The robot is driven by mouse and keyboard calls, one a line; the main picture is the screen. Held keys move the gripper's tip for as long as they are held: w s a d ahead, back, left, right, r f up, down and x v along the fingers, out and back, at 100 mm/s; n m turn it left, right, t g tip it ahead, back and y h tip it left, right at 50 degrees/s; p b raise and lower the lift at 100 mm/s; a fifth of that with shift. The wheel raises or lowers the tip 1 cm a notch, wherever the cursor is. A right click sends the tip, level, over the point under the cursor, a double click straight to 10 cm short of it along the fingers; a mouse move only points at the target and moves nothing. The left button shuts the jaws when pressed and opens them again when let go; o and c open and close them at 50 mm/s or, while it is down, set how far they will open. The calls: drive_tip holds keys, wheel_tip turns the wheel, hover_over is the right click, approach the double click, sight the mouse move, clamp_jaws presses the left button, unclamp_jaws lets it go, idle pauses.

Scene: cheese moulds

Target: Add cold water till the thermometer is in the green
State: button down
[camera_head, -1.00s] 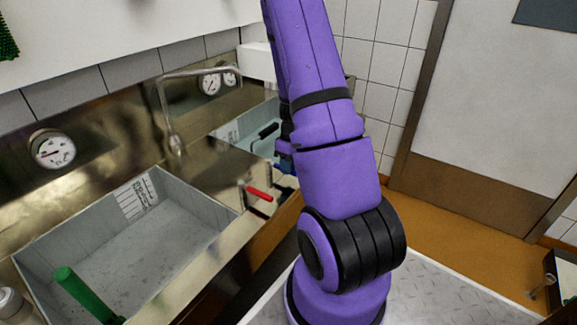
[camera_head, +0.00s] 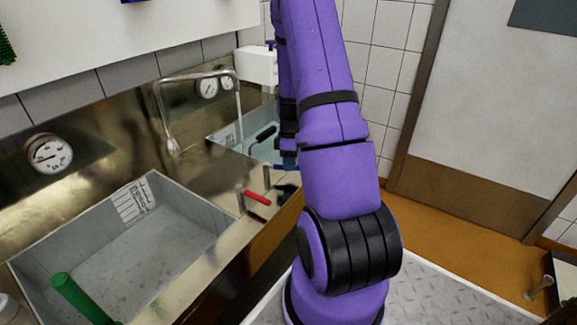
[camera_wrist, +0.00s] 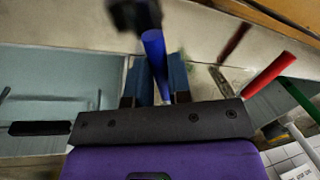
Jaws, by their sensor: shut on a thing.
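My gripper (camera_wrist: 156,80) is shut on a blue lever handle (camera_wrist: 152,45), which stands between its two pads in the wrist view. In the head view my purple arm hides most of the gripper and the lever. A red lever (camera_head: 257,198) stands on the metal ledge nearer me; a red handle also shows in the wrist view (camera_wrist: 268,75). Round dials (camera_head: 207,88) sit on the back panel by the far basin (camera_head: 225,136), with readings too small to tell. The far basin looks pale blue inside; a water level is hard to tell.
A bent metal spout (camera_head: 168,125) stands between the basins. The near grey basin (camera_head: 180,185) has a scale on its wall, a green handle (camera_head: 78,297) at its front and a dial (camera_head: 49,154) behind it. A black handle (camera_head: 263,133) shows at the far basin.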

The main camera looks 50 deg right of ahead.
drive_tip(key=shift+w+d+n, duration=0.4)
drive_tip(key=shift+d+n, duration=0.1)
drive_tip(key=shift+n, duration=0.3)
drive_tip(key=c, duration=1.1)
unclamp_jaws()
drive_tip(key=shift+o, duration=0.2)
wheel_tip(320, 180, up, 11)
drive_tip(key=w+d, duration=0.1)
drive_tip(key=shift+w+d+f, duration=0.15)
drive_tip(key=shift+w+d, duration=0.05)
drive_tip(key=shift+d, duration=0.1)
